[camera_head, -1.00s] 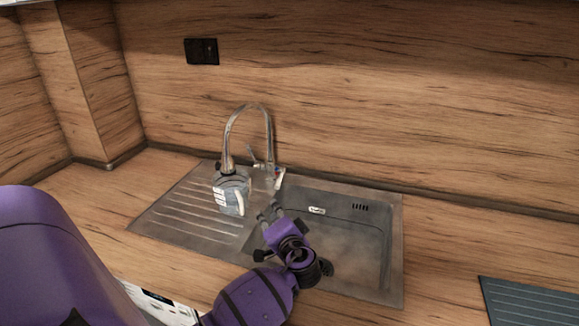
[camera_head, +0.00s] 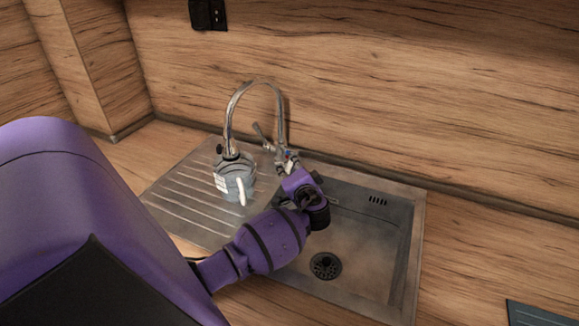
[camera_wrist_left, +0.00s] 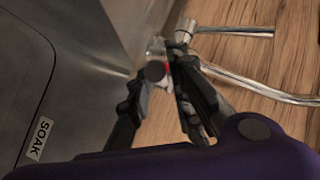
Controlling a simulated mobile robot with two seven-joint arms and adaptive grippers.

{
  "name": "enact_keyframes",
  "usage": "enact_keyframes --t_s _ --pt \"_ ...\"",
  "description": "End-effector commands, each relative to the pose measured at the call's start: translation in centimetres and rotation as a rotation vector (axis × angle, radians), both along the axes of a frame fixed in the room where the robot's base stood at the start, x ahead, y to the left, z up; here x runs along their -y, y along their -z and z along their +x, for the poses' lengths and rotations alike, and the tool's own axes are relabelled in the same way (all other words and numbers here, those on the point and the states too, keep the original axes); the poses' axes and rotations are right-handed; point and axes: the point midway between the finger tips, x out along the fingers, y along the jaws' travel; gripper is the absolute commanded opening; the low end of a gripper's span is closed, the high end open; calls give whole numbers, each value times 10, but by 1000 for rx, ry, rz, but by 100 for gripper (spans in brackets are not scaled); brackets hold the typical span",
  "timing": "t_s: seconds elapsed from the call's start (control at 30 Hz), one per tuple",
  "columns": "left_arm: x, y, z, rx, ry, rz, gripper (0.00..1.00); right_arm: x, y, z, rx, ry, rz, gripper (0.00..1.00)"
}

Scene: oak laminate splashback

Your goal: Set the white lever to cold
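The chrome faucet (camera_head: 283,117) stands behind the sink, its tall spout arching to the left. The white lever (camera_wrist_left: 166,82), a small white piece with a red mark, shows in the left wrist view at my fingertips. In the head view it is mostly hidden by my gripper. My left gripper (camera_head: 290,166) is at the faucet's base. In the wrist view, its two dark fingertips (camera_wrist_left: 167,68) are close together on either side of the white and red piece. I cannot tell whether they press on it. My right gripper is not in view.
A jug with a white label (camera_head: 232,178) stands on the ribbed drainboard (camera_head: 175,205) under the spout. The sink basin (camera_head: 365,245) is empty. A metal side lever (camera_head: 263,135) is beside the gripper. A dark ridged mat (camera_head: 540,314) lies at the right.

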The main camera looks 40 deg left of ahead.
Motion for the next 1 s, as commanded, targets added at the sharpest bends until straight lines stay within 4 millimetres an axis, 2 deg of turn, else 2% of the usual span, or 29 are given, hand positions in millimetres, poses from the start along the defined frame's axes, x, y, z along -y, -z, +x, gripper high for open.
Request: enact_keyframes --t_s 0.13,0.4,0.43,0.57,1.0 --pt "-9 3 6 -1 0 1 19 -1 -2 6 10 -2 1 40" --pt "-11 3 7 0 0 -1 19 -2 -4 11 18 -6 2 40" --pt "-11 3 7 0 0 -1 18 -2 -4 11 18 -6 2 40" --pt "-11 3 7 0 0 -1 1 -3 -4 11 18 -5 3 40" --pt "-10 4 9 -5 1 -2 0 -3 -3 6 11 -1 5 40"
